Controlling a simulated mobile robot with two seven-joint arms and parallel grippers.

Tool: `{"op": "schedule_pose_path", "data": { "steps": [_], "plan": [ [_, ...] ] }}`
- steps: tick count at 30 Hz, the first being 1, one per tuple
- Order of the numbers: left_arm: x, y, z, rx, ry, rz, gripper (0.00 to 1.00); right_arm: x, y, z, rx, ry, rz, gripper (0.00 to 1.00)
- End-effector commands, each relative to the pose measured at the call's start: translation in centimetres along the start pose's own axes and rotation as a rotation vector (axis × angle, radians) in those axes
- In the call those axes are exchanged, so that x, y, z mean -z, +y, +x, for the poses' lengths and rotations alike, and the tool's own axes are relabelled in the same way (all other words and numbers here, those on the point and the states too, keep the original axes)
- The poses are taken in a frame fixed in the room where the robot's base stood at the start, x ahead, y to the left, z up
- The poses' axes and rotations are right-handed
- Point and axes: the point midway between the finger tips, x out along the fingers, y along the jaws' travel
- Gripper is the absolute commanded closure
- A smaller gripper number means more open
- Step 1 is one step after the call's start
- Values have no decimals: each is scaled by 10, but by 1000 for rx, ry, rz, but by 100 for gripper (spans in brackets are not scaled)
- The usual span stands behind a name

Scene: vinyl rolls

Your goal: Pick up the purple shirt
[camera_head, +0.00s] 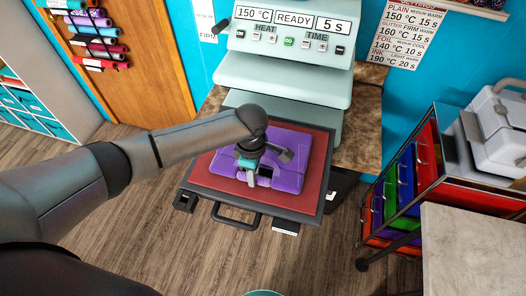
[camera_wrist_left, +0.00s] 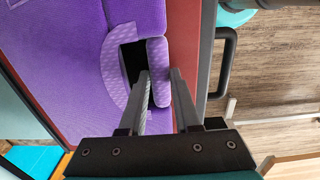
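The purple shirt (camera_head: 290,178) lies folded on the red pad (camera_head: 314,186) of the heat press's pulled-out lower plate. My left gripper (camera_head: 252,181) is over the shirt's near part, pointing down. In the left wrist view, the shirt (camera_wrist_left: 60,60) fills the left half, with a dark opening by its collar. There my left gripper (camera_wrist_left: 160,72) has its two fingers apart, one on each side of a narrow purple strip at the shirt's edge. I cannot tell whether the fingers touch the cloth. My right gripper is not in view.
The heat press (camera_head: 290,55) stands behind the plate, its display reading 150 °C, READY, 5 s. A black handle (camera_head: 236,217) juts from the plate's front. A cart with coloured drawers (camera_head: 405,178) and a pale tabletop (camera_head: 470,250) are on the right.

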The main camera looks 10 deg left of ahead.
Motion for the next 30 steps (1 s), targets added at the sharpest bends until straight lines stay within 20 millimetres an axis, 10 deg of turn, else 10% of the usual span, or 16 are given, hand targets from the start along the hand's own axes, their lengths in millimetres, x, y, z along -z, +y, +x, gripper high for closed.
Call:
{"op": "schedule_pose_path", "data": {
  "steps": [8,30],
  "plan": [
    [0,0,0,1,0,0,100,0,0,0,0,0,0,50],
    [0,1,-13,-2,-1,0,100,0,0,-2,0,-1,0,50]
  ]
}}
